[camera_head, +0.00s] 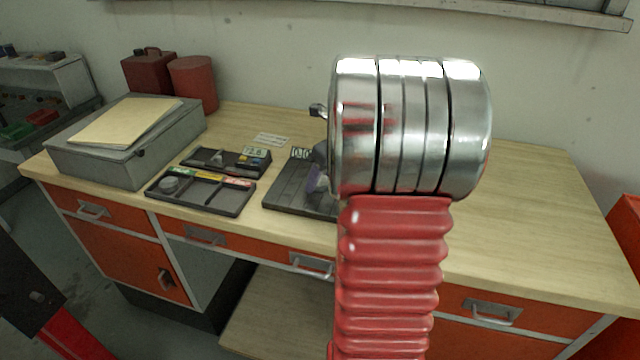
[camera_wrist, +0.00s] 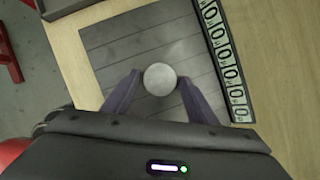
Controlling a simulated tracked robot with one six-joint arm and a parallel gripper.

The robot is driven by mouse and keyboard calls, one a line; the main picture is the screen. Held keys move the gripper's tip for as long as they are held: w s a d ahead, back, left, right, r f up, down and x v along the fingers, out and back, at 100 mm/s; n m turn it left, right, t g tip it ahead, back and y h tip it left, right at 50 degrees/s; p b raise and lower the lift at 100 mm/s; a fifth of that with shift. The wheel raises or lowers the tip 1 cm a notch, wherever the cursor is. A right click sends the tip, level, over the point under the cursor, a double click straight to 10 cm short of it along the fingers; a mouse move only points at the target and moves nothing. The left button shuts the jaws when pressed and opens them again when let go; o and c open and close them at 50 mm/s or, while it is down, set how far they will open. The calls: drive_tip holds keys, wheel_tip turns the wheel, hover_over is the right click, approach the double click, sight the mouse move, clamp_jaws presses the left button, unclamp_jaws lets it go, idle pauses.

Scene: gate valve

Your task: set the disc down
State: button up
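A pale grey round disc (camera_wrist: 160,78) sits between the two purple fingertips of my gripper (camera_wrist: 160,82) in the wrist view. The fingers meet it on both sides, so my gripper is shut on it. Behind the disc is a dark grooved board (camera_wrist: 112,42); I cannot tell whether the disc touches it. In the head view the board (camera_head: 285,190) lies on the bench, partly hidden by my arm. One purple finger of my gripper (camera_head: 317,178) shows there over the board; the disc is hidden.
A row of number wheels or labels (camera_wrist: 222,50) runs along the board's edge. Left of the board are a black tray (camera_head: 205,200) with small parts and a device with a display (camera_head: 255,157). A grey box (camera_head: 125,150) stands farther left. The bench (camera_head: 540,210) is clear on the right.

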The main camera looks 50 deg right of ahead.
sight(322, 182)
drive_tip(key=c, duration=1.2)
drive_tip(key=shift+r, duration=0.15)
wheel_tip(322, 182, up, 10)
drive_tip(key=shift+f, duration=0.1)
idle(0.4)
